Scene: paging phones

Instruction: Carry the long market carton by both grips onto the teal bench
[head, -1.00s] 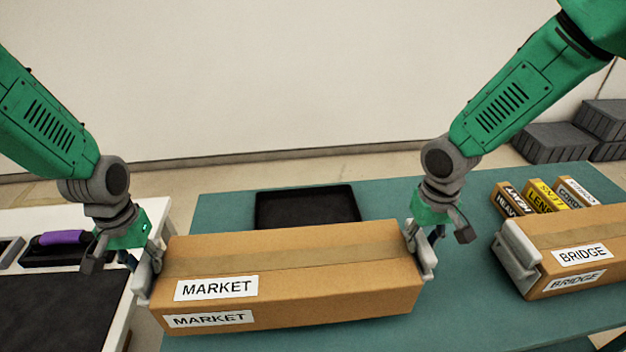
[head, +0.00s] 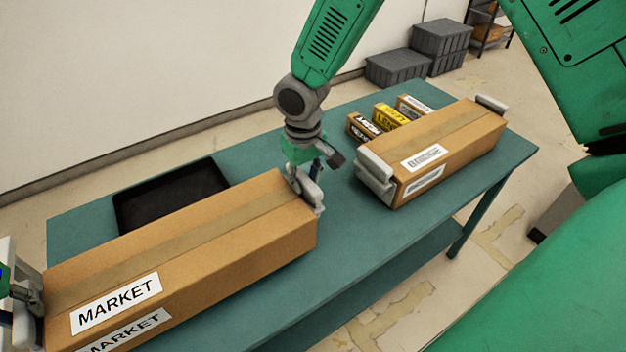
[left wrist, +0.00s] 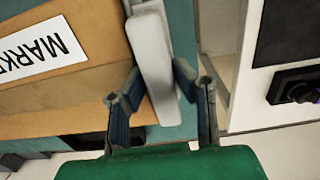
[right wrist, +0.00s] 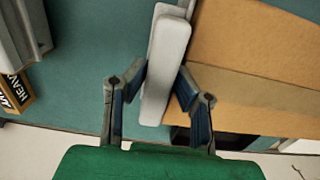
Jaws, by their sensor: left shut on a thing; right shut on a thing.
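The long brown market carton (head: 200,240), with MARKET labels, lies lengthwise over the teal bench (head: 345,240) in the head view. I cannot tell whether its underside touches the bench. My left gripper (head: 22,295), at the left picture edge, is shut on the carton's pale left grip (left wrist: 152,60). Its fingers stand either side of that grip in the left wrist view. My right gripper (head: 306,178) is shut on the right grip (right wrist: 165,65), with a finger on each side. The bench strip beyond the left grip shows in the left wrist view.
A brown bridge carton (head: 445,148) with pale grips stands on the bench to the right. Several small boxes (head: 388,118) stand behind it. A black tray (head: 170,193) lies behind the market carton.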

